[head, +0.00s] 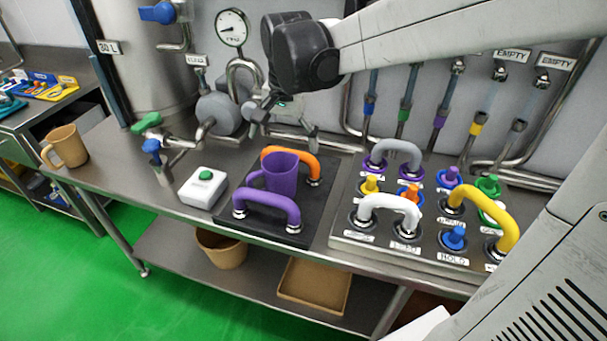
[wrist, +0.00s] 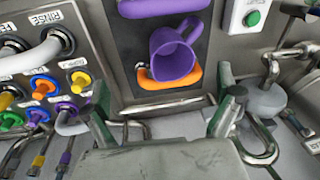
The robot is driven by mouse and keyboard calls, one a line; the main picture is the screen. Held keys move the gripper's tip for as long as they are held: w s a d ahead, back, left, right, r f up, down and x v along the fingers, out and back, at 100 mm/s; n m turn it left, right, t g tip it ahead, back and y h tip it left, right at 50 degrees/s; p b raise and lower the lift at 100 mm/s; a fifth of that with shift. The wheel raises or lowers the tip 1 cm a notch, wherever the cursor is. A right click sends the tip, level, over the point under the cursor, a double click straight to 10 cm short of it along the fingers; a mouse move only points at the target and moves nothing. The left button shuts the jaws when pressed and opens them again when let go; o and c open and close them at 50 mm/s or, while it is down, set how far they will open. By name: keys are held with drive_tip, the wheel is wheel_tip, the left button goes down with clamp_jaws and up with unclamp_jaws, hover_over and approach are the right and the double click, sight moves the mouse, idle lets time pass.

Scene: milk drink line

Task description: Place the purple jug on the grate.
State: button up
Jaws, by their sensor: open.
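The purple jug (head: 281,174) stands upright on a dark plate (head: 262,226), between an orange bar handle (head: 291,162) and a purple bar handle (head: 266,205). Its own handle points left in the head view. In the wrist view I look into its empty mouth (wrist: 176,60), with the orange handle (wrist: 170,82) partly hidden behind it. My gripper (head: 284,135) is open and empty, above and behind the jug, not touching it. Its two fingers also show spread apart in the wrist view (wrist: 165,108). I cannot make out a slatted grate; the dark plate is the only such surface.
A white box with a green button (head: 203,187) sits left of the plate. A panel of knobs and handles (head: 345,235) stands to the right. Pipes and a gauge (head: 232,28) are behind.

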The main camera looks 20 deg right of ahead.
drive_tip(key=s+n+t, duration=0.5)
drive_tip(key=s+n, duration=0.2)
drive_tip(key=s, duration=1)
drive_tip(key=shift+s+a+r, duration=0.25)
drive_tip(key=shift+a+r, duration=0.05)
drive_tip(key=shift+s+f+n, duration=0.1)
drive_tip(key=shift+s+n, duration=0.1)
drive_tip(key=shift+n, duration=0.1)
drive_tip(key=shift+c, duration=2)
drive_tip(key=c, duration=1.1)
